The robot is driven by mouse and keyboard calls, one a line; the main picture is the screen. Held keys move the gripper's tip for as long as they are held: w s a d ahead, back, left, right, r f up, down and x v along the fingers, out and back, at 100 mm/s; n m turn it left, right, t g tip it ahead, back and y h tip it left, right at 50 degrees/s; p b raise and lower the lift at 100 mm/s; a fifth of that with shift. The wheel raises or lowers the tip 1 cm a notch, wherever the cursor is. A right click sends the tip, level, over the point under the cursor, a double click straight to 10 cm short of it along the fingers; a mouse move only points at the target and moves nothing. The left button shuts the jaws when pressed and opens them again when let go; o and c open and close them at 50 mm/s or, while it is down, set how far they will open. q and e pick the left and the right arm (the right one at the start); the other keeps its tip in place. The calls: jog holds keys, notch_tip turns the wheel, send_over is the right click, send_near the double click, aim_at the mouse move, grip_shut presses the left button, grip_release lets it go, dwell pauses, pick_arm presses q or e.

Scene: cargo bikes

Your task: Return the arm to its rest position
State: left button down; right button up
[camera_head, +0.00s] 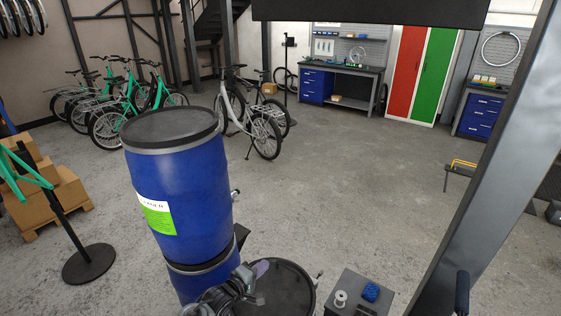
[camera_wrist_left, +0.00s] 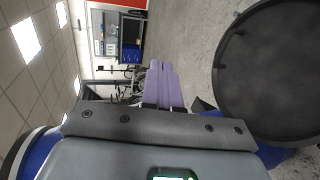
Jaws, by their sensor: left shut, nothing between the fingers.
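My left gripper (camera_head: 261,268) shows at the bottom centre of the head view, just right of the stacked blue drums and over or beside a dark round lid. Its purple fingers are together in the left wrist view (camera_wrist_left: 162,75), with nothing between them. Most of my left arm is cut off by the bottom edge of the head view. My right gripper is not in view.
Two blue drums (camera_head: 180,195) stand stacked close left of my gripper. A black round lid (camera_head: 285,290) is close by, and a grey box top (camera_head: 345,305) holds a spool and a blue item. Open concrete floor (camera_head: 340,190) lies beyond.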

pick_arm(q)
jog(key=s+f+n+g+y+p, duration=0.1)
jog(key=s+f+p, duration=0.1)
jog(key=s+f, duration=0.7)
jog(key=s+f+n+g+p, duration=0.1)
jog(key=s+f+p, duration=0.1)
jog(key=s+f, duration=0.65)
jog(key=s+a+r+m+g+y+p, duration=0.1)
jog(key=s+a+r, duration=0.1)
jog(key=s, duration=0.5)
jog(key=s+a+r+m+g+y+p, duration=0.1)
jog(key=s+a+r+m+y, duration=0.15)
jog(key=s, duration=0.55)
jog(key=s+a+r+m+g+y+p, duration=0.1)
jog(key=s+a+r+m, duration=0.3)
jog(key=r, duration=0.5)
jog(key=s+a+r+m+g+y, duration=0.2)
jog(key=s+a+r+m+g, duration=0.1)
jog(key=s+r+m, duration=0.4)
notch_tip(320, 180, up, 4)
jog(key=s+a, duration=0.1)
jog(key=s, duration=0.1)
jog(key=shift+s+a+f+m+g+p, duration=0.2)
jog(key=shift+s+m+g+p, duration=0.15)
jog(key=shift+s+g, duration=0.05)
